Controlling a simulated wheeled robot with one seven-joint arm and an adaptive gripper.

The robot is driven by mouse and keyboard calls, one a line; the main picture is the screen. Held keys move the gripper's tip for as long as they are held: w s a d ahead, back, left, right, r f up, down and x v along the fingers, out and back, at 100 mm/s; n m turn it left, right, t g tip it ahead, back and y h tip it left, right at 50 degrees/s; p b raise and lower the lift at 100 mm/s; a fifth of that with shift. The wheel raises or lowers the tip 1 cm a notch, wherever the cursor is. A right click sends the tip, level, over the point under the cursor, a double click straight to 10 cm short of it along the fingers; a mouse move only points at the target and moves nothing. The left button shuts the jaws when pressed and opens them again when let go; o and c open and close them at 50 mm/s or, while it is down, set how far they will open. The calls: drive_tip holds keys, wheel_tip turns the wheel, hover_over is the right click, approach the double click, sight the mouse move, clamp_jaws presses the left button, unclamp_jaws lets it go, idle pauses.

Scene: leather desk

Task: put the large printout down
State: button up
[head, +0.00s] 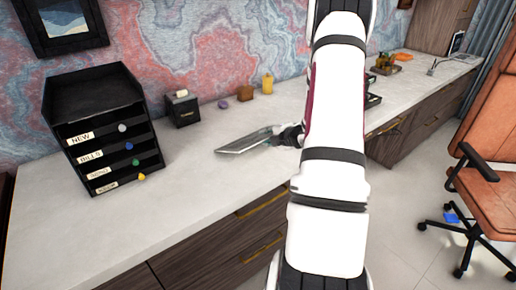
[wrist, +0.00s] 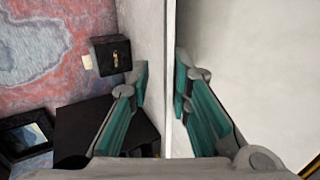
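The large printout (head: 243,143) is a thin, flat, greyish sheet with a pale edge, near the middle of the desk in the head view. My gripper (head: 285,136) is at its right end, partly hidden by my white arm. In the wrist view the printout (wrist: 170,60) shows edge-on as a narrow pale upright strip between the two teal-padded fingers of my gripper (wrist: 162,75). The sheet appears to be held a little above the desk, with one finger on each side. The exact finger contact is hard to see.
The pale desk (head: 190,190) is clear in front and to the left. A black labelled drawer organizer (head: 105,135) and a small black box (head: 182,108) stand near the wall. A purple item (head: 222,104), a brown block (head: 244,93) and a yellow bottle (head: 267,83) stand behind the sheet.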

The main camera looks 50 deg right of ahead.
drive_tip(key=p+v, duration=0.3)
drive_tip(key=v, duration=0.3)
drive_tip(key=shift+s, duration=0.1)
drive_tip(key=w+a+r+m+g+h+p, duration=0.1)
drive_tip(key=a+r+m+p, duration=0.15)
drive_tip(key=r, duration=0.65)
drive_tip(key=w+a+r+m+g+h+p, duration=0.1)
drive_tip(key=a+r+p, duration=0.2)
drive_tip(key=r, duration=0.6)
drive_tip(key=s+a+r+m+g, duration=0.15)
drive_tip(key=a+r+m, duration=0.35)
drive_tip(key=a+r, duration=0.55)
drive_tip(key=s+a+r+m+g+y, duration=0.1)
drive_tip(key=s+a+m+y, duration=0.1)
drive_tip(key=s+a, duration=0.8)
drive_tip(key=s+a+r+m+g+y, duration=0.1)
drive_tip(key=s+a+m, duration=0.4)
drive_tip(key=s+a, duration=0.6)
drive_tip(key=a+g+y, duration=0.1)
drive_tip(key=a, duration=0.4)
drive_tip(key=shift+s+a+r+y, duration=0.15)
drive_tip(key=shift+a+r+y, duration=0.1)
drive_tip(key=shift+y, duration=0.15)
